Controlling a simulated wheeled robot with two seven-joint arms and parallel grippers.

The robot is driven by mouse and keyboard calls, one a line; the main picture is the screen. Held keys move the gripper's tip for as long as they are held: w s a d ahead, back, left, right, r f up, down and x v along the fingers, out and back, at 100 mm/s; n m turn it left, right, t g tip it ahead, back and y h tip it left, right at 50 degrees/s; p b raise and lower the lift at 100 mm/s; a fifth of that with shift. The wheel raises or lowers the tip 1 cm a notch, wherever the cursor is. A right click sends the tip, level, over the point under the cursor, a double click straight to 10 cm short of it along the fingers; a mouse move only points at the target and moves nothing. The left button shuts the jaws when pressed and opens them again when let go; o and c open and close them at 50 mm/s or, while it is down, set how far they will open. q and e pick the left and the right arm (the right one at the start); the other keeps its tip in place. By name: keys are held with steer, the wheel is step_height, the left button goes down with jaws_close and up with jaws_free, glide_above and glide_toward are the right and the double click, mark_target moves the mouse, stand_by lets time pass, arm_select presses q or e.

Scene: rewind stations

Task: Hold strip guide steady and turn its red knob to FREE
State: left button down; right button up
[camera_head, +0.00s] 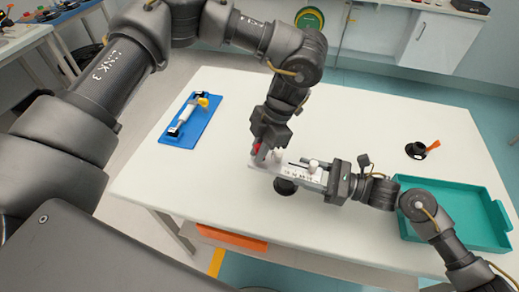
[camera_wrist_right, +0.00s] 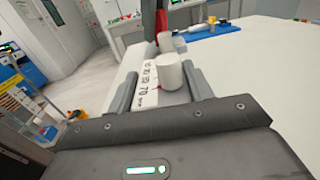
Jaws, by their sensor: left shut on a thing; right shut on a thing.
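The strip guide (camera_head: 290,178) is a white bar with printed numbers and a white round post, over a dark round foot on the white table. It also shows in the right wrist view (camera_wrist_right: 147,88), running away between the fingers. My right gripper (camera_head: 316,177) is shut on its right part. The red knob (camera_head: 257,148) is at the guide's far left end, mostly hidden by my left gripper (camera_head: 264,156), which comes down from above and is shut on it. Red also shows at the far end in the wrist view (camera_wrist_right: 162,20). I cannot read the knob's setting.
A blue mat (camera_head: 188,133) with a white and yellow tool lies at the table's left. A teal tray (camera_head: 465,222) stands at the right, under my right arm. A black round piece with an orange tab (camera_head: 416,150) lies behind it. The middle back of the white table (camera_head: 360,120) is clear.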

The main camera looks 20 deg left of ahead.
arm_select(q)
steer(key=shift+m, duration=0.3)
stand_by(0.4)
steer(key=c, duration=1.7)
jaws_free()
steer(key=v, duration=1.2)
steer(key=shift+d, duration=0.15)
